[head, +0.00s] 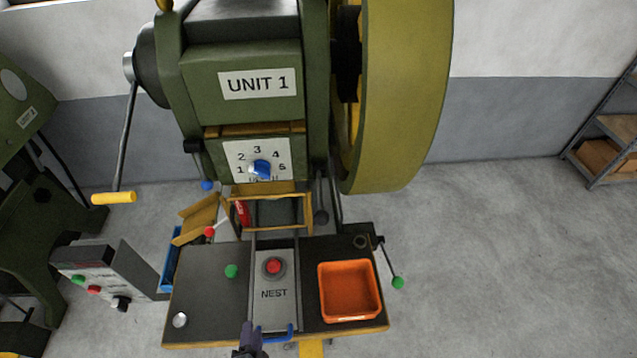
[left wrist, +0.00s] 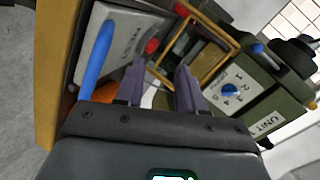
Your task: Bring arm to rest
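My left gripper (head: 250,340) shows at the bottom middle of the head view, at the front edge of the dark work table (head: 205,270). It is beside the blue handle (head: 275,334) of the grey NEST plate (head: 275,310). In the left wrist view its two grey fingers (left wrist: 157,88) stand apart with nothing between them. The blue handle (left wrist: 96,60) lies to the left of the fingers there, apart from them. A red button (head: 274,266) sits on the plate. My right gripper is in neither view.
An orange bin (head: 349,290) stands on the table's right side. A green-knobbed lever (head: 397,282) sticks out at the right. The green UNIT 1 press (head: 250,85) with its yellow flywheel (head: 405,95) rises behind. A control box (head: 105,280) stands left. Floor to the right is clear.

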